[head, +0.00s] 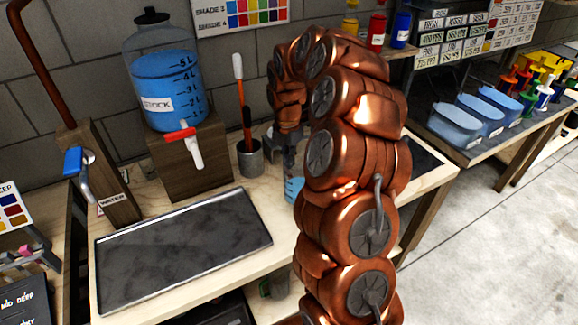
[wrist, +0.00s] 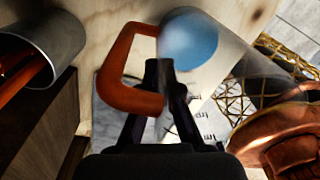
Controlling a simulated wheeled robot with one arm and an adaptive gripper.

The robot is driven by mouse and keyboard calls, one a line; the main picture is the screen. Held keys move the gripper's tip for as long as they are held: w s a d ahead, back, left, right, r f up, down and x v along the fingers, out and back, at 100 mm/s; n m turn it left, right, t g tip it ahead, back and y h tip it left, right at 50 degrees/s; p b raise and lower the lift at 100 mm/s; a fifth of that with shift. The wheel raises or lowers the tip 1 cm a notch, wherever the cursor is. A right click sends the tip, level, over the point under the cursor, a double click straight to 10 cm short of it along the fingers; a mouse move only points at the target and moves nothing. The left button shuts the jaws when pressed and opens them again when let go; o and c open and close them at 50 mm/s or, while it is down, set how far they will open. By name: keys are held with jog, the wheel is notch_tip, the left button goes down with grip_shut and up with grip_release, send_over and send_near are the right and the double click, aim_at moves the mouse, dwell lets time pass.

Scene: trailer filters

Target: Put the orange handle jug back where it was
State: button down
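The orange handle jug is a clear vessel with blue liquid in its bottom. In the wrist view the jug (wrist: 190,40) is at the upper middle, with its C-shaped orange handle (wrist: 125,90) on the left. My gripper (wrist: 162,68) has its dark fingertips nearly together at the handle side of the jug. It looks shut on the jug, but the exact contact is hidden. In the head view my gripper (head: 289,158) points down, with the jug (head: 293,188) below it, low over or on the wooden bench. My arm hides much of the jug there.
A grey tool cup (head: 250,160) stands left of the jug; it also shows in the wrist view (wrist: 50,40). A stock dispenser (head: 165,85) with a red-and-white tap stands on a wooden block (head: 190,165). A dark tray (head: 180,245) lies in front. A water tap (head: 85,165) is left.

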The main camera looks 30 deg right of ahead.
notch_tip(320, 180, down, 2)
jog(key=shift+s+f+p, duration=0.1)
jog(key=shift+p, duration=0.6)
jog(key=shift+f, duration=0.8)
jog(key=c, duration=1.3)
grip_release()
jog(key=r+b, duration=0.2)
jog(key=r, duration=0.4)
jog(key=r+b, duration=0.1)
jog(key=r, duration=0.5)
jog(key=shift+w+a+r+b, duration=0.15)
jog(key=shift+w+b, duration=0.05)
jog(key=shift+b, duration=0.2)
